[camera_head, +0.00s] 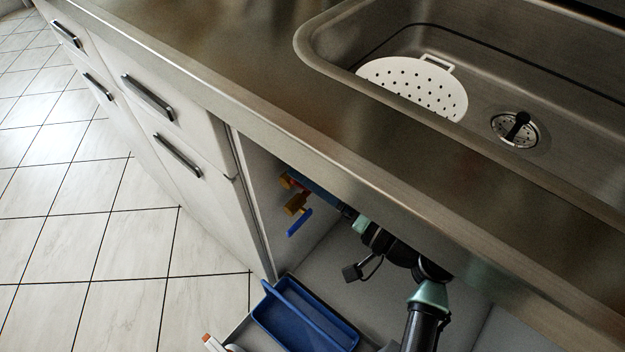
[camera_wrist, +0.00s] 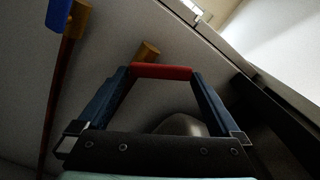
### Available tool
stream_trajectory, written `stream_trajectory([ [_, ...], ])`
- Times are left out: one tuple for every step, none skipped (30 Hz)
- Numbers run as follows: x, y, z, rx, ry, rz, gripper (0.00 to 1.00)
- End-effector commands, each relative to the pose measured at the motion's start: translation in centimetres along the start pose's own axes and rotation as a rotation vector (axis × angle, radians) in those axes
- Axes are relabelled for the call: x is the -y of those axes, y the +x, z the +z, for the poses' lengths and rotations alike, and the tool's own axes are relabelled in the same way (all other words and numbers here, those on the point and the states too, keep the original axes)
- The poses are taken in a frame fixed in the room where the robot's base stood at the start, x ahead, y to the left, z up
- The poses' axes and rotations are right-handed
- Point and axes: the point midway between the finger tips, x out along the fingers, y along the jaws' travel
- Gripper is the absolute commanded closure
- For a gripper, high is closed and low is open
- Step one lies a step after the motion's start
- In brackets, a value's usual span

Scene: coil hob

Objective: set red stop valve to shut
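The red stop valve's handle (camera_wrist: 160,71) shows in the wrist view as a short bar spanning the gap between my fingertips, beside its brass body (camera_wrist: 148,50). My gripper (camera_wrist: 161,73) has its blue fingers wide apart; the handle's ends lie at the fingertips, and I cannot tell whether they touch. In the head view my gripper (camera_head: 309,183) reaches left under the counter toward the valve, and only a little of the red handle (camera_head: 285,185) shows. The rest is hidden by the fingers and counter edge.
A second valve with a blue lever (camera_head: 300,222) hangs close by; it also shows in the wrist view (camera_wrist: 60,15), above a reddish pipe (camera_wrist: 54,95). A blue caddy (camera_head: 302,318) stands below. The counter edge and cabinet side wall (camera_head: 262,190) are close.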

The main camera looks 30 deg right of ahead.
Motion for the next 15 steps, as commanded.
stream_trajectory([
  [0.0,0.0,0.0,0.000,-0.001,0.000,0.00],
  [0.0,0.0,0.0,0.000,-0.001,0.000,0.00],
  [0.0,0.1,0.0,0.000,-0.001,-0.001,0.00],
  [0.0,0.1,0.0,0.000,-0.001,-0.001,0.00],
  [0.1,0.1,0.0,0.000,-0.002,-0.001,0.00],
  [0.1,0.1,0.0,0.000,-0.002,-0.001,0.00],
  [0.1,0.0,0.0,0.000,-0.002,-0.001,0.00],
  [0.1,0.0,0.0,0.000,-0.002,-0.001,0.00],
  [0.1,-0.2,-0.1,0.000,-0.001,0.000,0.00],
  [0.1,-0.4,-0.1,-0.001,-0.001,0.000,0.00],
  [0.1,-0.7,-0.1,-0.001,-0.001,0.000,0.00],
  [0.1,-1.2,-0.1,-0.001,0.000,0.001,0.00],
  [0.1,-1.7,-0.1,-0.002,0.000,0.001,0.00],
  [0.1,-2.2,-0.1,-0.002,0.000,0.002,0.00],
  [0.1,-3.0,-0.1,-0.003,-0.001,0.003,0.00],
])
